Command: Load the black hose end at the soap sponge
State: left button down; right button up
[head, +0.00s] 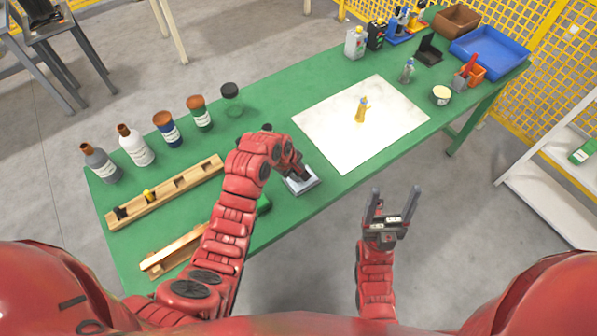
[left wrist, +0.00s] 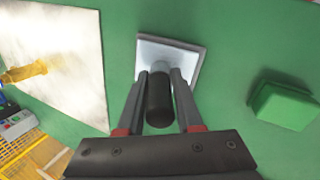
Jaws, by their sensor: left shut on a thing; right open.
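In the head view the hose end is hidden by the gripper. My right gripper (head: 395,196) is open and empty, in front of the table.
A green block (left wrist: 285,102) lies beside the tray. A wooden rack (head: 168,190) and several bottles stand at left. A blue bin (head: 490,52) is at the far right.

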pick_arm(q)
jog(key=shift+r+p, duration=1.7)
jog(key=shift+r, duration=1.75)
